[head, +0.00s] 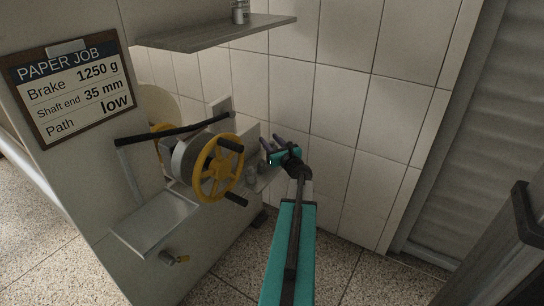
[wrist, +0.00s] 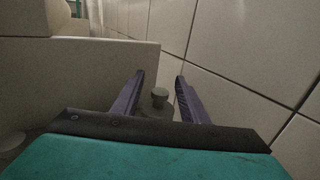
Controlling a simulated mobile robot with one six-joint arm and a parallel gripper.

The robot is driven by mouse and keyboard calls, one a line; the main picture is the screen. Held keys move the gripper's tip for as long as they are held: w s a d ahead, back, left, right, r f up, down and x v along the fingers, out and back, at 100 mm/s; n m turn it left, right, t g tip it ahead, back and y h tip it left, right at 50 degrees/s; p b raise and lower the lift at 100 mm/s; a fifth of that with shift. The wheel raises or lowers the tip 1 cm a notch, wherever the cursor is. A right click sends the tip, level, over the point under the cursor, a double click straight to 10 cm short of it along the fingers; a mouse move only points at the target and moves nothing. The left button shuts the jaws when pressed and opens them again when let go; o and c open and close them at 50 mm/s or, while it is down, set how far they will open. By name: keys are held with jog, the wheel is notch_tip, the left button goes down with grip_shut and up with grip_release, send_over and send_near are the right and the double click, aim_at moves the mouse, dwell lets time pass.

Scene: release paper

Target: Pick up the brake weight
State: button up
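A small grey knobbed piece, which looks like the brake weight (wrist: 160,96), shows in the wrist view between and beyond my fingers; its lower part is hidden by my gripper's body. My gripper (wrist: 159,80) is open, with its two purple fingers apart on either side of the knob and no visible contact. In the head view my gripper (head: 270,141) is just right of the yellow-wheeled machine, close to the tiled wall. I cannot clearly make out the weight there.
The machine has a yellow handwheel (head: 218,168) with dark handles and a dark bar (head: 172,134). A shelf (head: 215,34) above carries a metal cylinder (head: 240,12). A job board (head: 72,93) reads Brake 1250 g. The tiled wall (head: 335,95) is close behind.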

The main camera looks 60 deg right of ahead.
jog(key=shift+b+x, duration=0.3)
jog(key=shift+x, duration=0.95)
grip_shut()
jog(key=shift+r, duration=0.1)
dwell(0.8)
